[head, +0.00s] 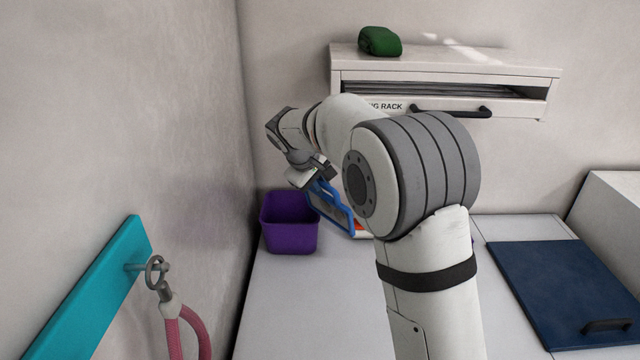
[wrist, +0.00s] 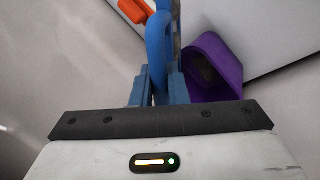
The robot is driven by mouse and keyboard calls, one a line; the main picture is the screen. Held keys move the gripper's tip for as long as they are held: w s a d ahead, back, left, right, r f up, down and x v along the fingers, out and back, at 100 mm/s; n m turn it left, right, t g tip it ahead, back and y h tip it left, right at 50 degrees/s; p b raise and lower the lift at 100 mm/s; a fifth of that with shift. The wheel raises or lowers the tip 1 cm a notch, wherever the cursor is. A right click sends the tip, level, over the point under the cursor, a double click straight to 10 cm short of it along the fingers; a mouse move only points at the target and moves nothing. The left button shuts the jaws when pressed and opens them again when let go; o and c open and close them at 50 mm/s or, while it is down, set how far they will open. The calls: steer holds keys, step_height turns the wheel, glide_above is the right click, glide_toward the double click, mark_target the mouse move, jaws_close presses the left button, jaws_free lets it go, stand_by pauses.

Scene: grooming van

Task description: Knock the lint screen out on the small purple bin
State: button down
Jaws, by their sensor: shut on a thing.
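My gripper (head: 318,180) is shut on the lint screen (head: 343,218), a blue frame with a grey panel. In the wrist view its blue looped handle (wrist: 156,50) sits between my blue fingers. The screen hangs tilted, slanting down to the right from my gripper. The small purple bin (head: 290,238) stands on the white counter against the left wall. The screen is beside the bin's right rim; I cannot tell whether they touch. The bin's opening (wrist: 213,70) shows to the right of my fingers in the wrist view, with something greyish inside.
An orange-red item (head: 359,227) lies behind the screen, partly hidden; it shows in the wrist view (wrist: 131,10). A rack cabinet (head: 450,70) with a green bundle (head: 380,41) is on the back wall. A dark blue panel (head: 565,290) lies right. A pink lead (head: 180,325) hangs front left.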

steer(key=shift+f+b, duration=0.6)
steer(key=shift+f, duration=0.15)
stand_by(1.1)
